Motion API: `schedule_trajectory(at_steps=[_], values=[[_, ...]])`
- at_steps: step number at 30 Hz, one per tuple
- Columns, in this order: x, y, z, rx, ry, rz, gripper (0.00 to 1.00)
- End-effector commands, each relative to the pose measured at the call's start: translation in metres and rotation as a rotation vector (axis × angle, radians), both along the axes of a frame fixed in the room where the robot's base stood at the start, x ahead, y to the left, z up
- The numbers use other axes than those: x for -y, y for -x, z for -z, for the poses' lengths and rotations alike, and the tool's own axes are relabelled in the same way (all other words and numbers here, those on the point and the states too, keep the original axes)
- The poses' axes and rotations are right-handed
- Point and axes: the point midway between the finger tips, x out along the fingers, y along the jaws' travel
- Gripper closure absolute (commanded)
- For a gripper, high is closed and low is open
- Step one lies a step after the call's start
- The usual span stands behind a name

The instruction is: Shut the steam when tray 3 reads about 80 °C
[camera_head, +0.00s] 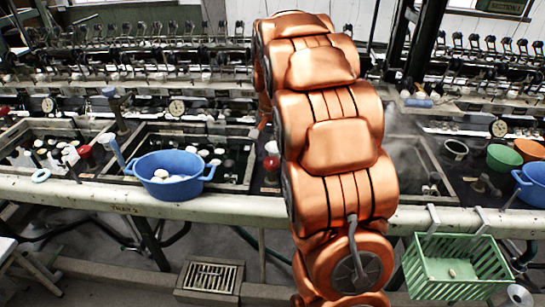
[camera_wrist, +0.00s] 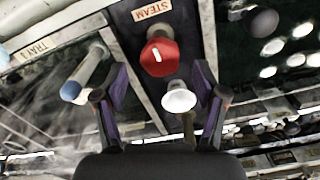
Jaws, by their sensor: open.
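In the wrist view my gripper (camera_wrist: 162,80) is open, with one finger on each side of a red knob (camera_wrist: 161,57) bearing a white mark. The knob sits beside an upside-down STEAM label (camera_wrist: 152,9). I cannot tell whether the fingers touch it. A white knob (camera_wrist: 178,97) lies nearer, also between the fingers. In the head view my arm hides my gripper. A red knob (camera_head: 271,163) shows just left of the arm. The tray with floating cocoons (camera_head: 225,160) has a label (camera_head: 126,209) on its front edge, its number unclear. A round dial (camera_head: 177,107) stands behind; its reading is too small.
A blue basin (camera_head: 150,188) sits on the front ledge. A green basket (camera_head: 437,286) hangs at right, near green (camera_head: 503,157) and orange (camera_head: 530,149) bowls. Steam rises right of my arm. A blue-ended cylinder (camera_wrist: 75,91) stands beside the left finger.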

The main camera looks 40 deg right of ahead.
Motion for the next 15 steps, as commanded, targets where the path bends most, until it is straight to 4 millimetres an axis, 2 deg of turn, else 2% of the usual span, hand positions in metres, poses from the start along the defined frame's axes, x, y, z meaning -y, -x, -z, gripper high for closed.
schedule_trajectory(at_steps=[6,15], values=[[0.001,-0.001,-0.041,0.007,0.004,0.0,0.29],[0.001,0.0,-0.08,0.002,0.002,0.001,0.29]])
